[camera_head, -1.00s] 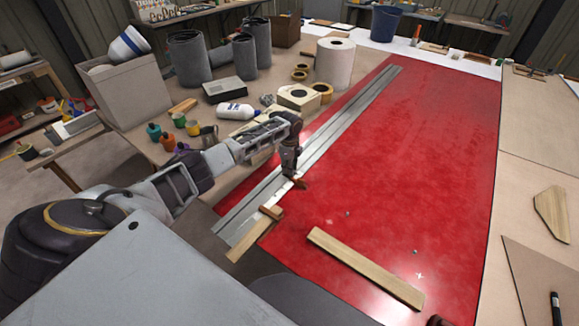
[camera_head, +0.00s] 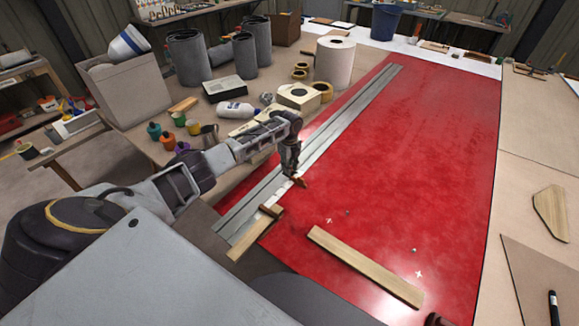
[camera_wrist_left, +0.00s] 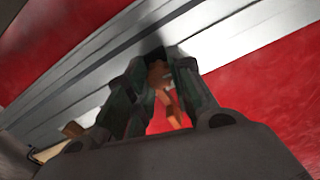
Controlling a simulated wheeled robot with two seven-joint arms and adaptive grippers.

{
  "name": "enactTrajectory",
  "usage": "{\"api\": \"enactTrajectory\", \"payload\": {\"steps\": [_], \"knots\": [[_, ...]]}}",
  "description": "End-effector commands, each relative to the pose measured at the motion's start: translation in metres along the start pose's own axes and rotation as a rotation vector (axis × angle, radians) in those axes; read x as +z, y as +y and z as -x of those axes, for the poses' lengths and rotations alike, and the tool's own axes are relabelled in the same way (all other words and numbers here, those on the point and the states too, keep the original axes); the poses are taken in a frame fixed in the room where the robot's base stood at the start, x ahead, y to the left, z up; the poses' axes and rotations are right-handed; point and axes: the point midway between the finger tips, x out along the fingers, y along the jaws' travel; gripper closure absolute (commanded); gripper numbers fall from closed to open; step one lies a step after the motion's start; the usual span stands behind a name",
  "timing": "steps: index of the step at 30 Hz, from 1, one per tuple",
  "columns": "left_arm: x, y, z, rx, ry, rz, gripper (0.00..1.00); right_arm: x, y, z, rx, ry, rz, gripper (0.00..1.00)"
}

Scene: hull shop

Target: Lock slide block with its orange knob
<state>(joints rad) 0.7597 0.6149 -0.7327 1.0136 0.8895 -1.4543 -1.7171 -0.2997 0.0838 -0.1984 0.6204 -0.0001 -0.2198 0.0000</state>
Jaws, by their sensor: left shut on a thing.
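My left gripper (camera_head: 290,170) reaches down over the long metal rail (camera_head: 330,135), near its front end. In the left wrist view its fingers (camera_wrist_left: 160,85) are closed around a small orange-brown piece (camera_wrist_left: 158,72), which looks like the knob. An orange-brown part (camera_head: 301,182) also shows just right of the fingertips in the head view, at the rail's right edge. The slide block is mostly hidden by the fingers, so I cannot tell whether it is locked.
The rail lies on a glossy red sheet (camera_head: 420,150). A wooden T-shaped piece (camera_head: 270,212) sits at the rail's front end, and a wooden batten (camera_head: 365,267) lies on the red. Bottles, rolls and cans crowd the table left of the rail. The right of the sheet is clear.

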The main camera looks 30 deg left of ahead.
Motion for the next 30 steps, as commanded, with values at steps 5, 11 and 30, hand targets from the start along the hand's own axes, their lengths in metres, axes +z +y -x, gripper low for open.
{"api": "enactTrajectory", "payload": {"steps": [5, 11, 30], "knots": [[-0.0009, -0.0006, 0.0003, -0.001, 0.002, -0.002, 1.0, -0.0006, -0.0036, 0.0, -0.004, 0.0, -0.001, 0.6], [-0.001, -0.0006, 0.0003, -0.001, 0.002, -0.002, 0.71, -0.0014, -0.0083, 0.0, -0.009, 0.001, -0.001, 0.6], [0.0, -0.0006, 0.0062, -0.002, 0.0, -0.001, 0.54, 0.0004, -0.0019, -0.0001, -0.002, -0.001, 0.001, 0.6]]}}
